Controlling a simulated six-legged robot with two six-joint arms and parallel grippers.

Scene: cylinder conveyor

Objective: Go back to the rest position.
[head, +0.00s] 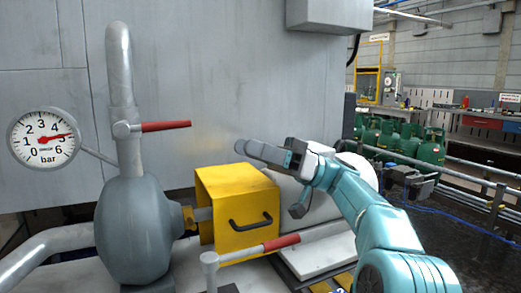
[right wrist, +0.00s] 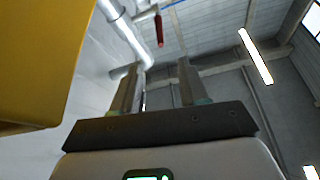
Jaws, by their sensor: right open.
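My right gripper (head: 252,150) is raised in front of the grey wall panel, just above the yellow box-shaped guard (head: 222,188). Its fingers point left and it holds nothing. In the right wrist view the two fingers (right wrist: 158,72) stand apart with empty space between them. The yellow guard also fills the upper left of that view (right wrist: 40,60). My left gripper is in neither view.
A pump (head: 137,230) with pipes stands left, with a pressure gauge (head: 44,139). A red-handled lever (head: 165,126) sits on the upright pipe, another (head: 281,242) lower in front. Green cylinders (head: 431,147) stand behind a rail at right.

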